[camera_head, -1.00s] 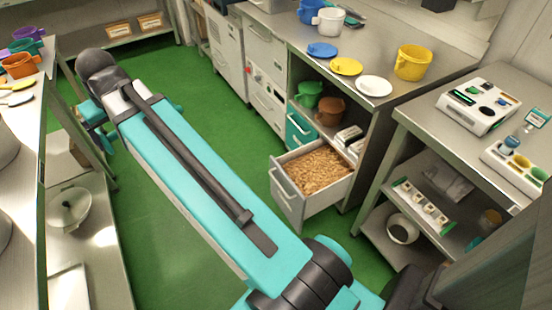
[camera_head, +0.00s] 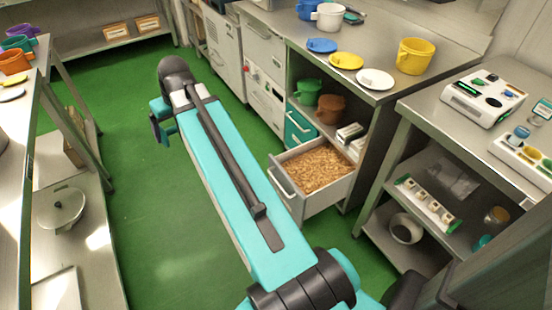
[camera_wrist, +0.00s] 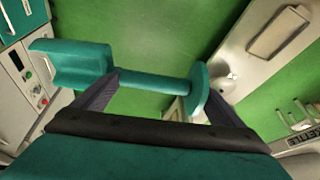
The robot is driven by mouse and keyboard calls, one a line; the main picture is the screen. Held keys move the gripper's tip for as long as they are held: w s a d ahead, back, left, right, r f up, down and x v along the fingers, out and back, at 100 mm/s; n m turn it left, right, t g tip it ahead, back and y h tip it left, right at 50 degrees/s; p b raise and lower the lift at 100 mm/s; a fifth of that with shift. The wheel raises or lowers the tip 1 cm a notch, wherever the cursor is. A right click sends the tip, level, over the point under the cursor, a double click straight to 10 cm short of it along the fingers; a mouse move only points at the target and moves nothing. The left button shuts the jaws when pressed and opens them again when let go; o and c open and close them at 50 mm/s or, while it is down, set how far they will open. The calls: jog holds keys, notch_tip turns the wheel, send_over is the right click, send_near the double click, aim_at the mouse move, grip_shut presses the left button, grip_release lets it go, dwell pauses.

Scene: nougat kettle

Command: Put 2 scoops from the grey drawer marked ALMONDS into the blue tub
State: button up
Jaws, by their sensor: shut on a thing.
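My gripper (camera_wrist: 157,84) is shut on the handle of a teal scoop (camera_wrist: 75,65) in the wrist view. The scoop's bowl is at the left and a round disc at the right end. I cannot see into the bowl. In the head view my arm's end is over the green floor, left of the open drawer. The grey drawer (camera_head: 287,196) is pulled out and full of brown pieces (camera_head: 318,168); its marking cannot be read. The blue tub (camera_head: 308,10) stands on the counter at the back, beside a white tub.
A yellow tub (camera_head: 415,56) and blue, yellow and white lids (camera_head: 375,80) are on the counter (camera_head: 450,38). Green and brown tubs (camera_head: 331,108) sit on the shelf above the drawer. A bench stands at the left, a table with devices at the right. Green floor (camera_head: 150,225) lies clear between.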

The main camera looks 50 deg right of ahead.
jog(key=s+d+f+m+b, duration=0.1)
jog(key=s+d+f+b, duration=0.2)
jog(key=s+d+f, duration=0.2)
jog(key=s+d+f+m+b, duration=0.1)
jog(key=s+d+f+b, duration=0.2)
jog(key=s+d+f, duration=0.3)
jog(key=s+d+f+m+b, duration=0.2)
jog(key=s+d+f, duration=0.4)
jog(key=d+f, duration=0.6)
jog(key=d+b, duration=0.1)
jog(key=d, duration=0.4)
jog(key=shift+s+d+f+t, duration=0.15)
jog(key=shift+s+f+t, duration=0.05)
jog(key=shift+s+t, duration=0.1)
